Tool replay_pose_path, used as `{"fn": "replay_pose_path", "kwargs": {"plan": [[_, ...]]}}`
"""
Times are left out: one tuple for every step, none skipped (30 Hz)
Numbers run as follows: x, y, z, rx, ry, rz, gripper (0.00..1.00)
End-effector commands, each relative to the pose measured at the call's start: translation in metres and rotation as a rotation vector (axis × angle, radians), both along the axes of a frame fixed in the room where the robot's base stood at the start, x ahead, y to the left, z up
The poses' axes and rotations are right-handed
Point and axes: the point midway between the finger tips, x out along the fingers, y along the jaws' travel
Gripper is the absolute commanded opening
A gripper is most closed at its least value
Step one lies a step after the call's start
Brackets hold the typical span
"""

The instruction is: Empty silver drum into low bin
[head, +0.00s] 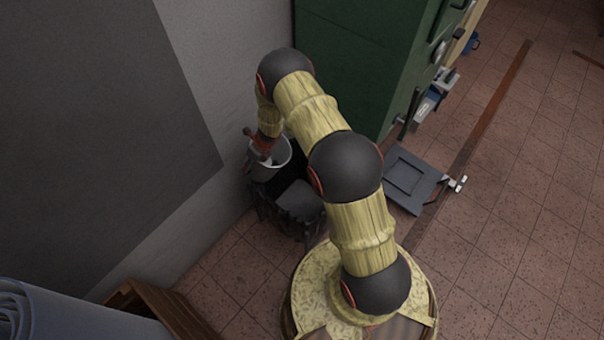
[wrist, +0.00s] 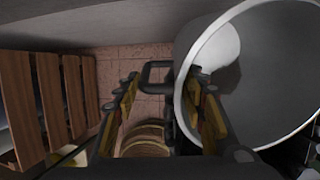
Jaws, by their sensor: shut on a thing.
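The silver drum (head: 268,171) is a pale grey open vessel by the wall, with its mouth showing upward in the head view. In the wrist view the drum (wrist: 285,75) fills the right side, with a pale patch inside; I cannot tell if that is contents or light. My gripper (head: 262,144) is at its rim on the wall side.
A green cabinet (head: 355,55) stands behind, right of my arm. A grey wall (head: 235,70) is close on the left. A dark square plate (head: 408,178) lies on the tiled floor. Brown wooden slats (wrist: 48,100) stand left in the wrist view. Floor at right is open.

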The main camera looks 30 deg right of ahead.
Motion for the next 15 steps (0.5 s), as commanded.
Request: {"fn": "replay_pose_path", "kwargs": {"plan": [[0.001, 0.0013, 0.0041, -0.006, 0.005, 0.002, 0.0], [0.0016, 0.0016, 0.0041, -0.01, 0.007, 0.002, 0.0], [0.0027, 0.0019, 0.0041, -0.015, 0.01, 0.001, 0.0], [0.003, 0.0023, 0.0037, -0.018, 0.014, 0.001, 0.0], [0.0035, 0.0027, 0.0036, -0.022, 0.015, 0.001, 0.0], [0.0037, 0.0035, 0.003, -0.027, 0.019, 0.002, 0.0], [0.0039, 0.0043, 0.0027, -0.03, 0.022, 0.001, 0.0], [0.0045, 0.0049, 0.0028, -0.033, 0.024, 0.001, 0.0], [0.0048, 0.0051, 0.0024, -0.037, 0.029, 0.003, 0.0], [0.0048, 0.0054, 0.0021, -0.04, 0.032, 0.003, 0.0], [0.0055, 0.0057, 0.0021, -0.043, 0.035, 0.002, 0.0], [0.006, 0.0058, 0.0018, -0.047, 0.039, 0.003, 0.0], [0.0065, 0.0061, 0.0018, -0.051, 0.041, 0.003, 0.0], [0.0067, 0.0063, 0.0014, -0.053, 0.045, 0.001, 0.0], [0.0075, 0.0065, 0.0012, -0.057, 0.047, 0.002, 0.0]]}}
